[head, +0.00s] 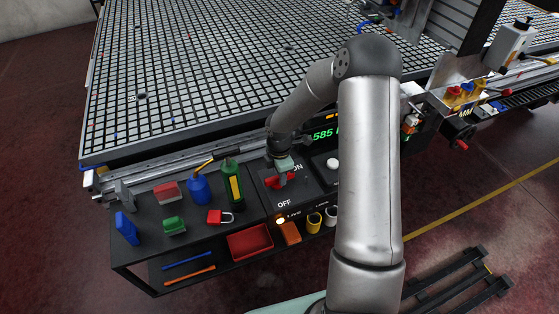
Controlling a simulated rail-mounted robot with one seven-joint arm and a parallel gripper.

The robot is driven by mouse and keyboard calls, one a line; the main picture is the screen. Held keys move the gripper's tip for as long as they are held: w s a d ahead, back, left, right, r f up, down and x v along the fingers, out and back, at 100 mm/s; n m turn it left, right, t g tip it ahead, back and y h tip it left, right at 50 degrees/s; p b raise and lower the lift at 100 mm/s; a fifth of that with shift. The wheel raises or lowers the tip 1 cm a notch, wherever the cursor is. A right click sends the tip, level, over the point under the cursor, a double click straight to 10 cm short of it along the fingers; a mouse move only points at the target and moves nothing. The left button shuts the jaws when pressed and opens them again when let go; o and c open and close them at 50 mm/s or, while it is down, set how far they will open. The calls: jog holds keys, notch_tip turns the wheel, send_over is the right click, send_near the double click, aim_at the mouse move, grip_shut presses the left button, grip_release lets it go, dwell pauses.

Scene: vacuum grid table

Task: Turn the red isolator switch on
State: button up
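The red isolator switch (273,182) sits on a dark panel with ON lettering above it and OFF lettering below. My gripper (284,172) is right at the switch, reaching down from above with my arm curving in from the right. The gripper's end overlaps the red handle, so part of the handle is hidden. I cannot tell whether the fingers are open or closed around it. The handle's exact angle is also hard to make out.
Left of the panel, the dark shelf (150,220) carries a green bottle (233,185), a blue oil can (199,188), a red padlock (218,217) and colored blocks. A white knob (332,163) is right of the switch. The grid table (220,70) lies behind.

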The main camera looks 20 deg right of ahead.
notch_tip(320, 180, up, 17)
dwell(0.4)
jog(key=s+r+m, duration=0.3)
jog(key=s+m, duration=0.6)
jog(key=s, duration=0.4)
jog(key=s+a+r+m, duration=0.1)
jog(key=s+r+m, duration=0.2)
jog(key=s+m, duration=0.7)
jog(key=s, duration=0.4)
jog(key=shift+a, duration=0.15)
jog(key=shift+s+r, duration=0.1)
jog(key=shift+s, duration=0.05)
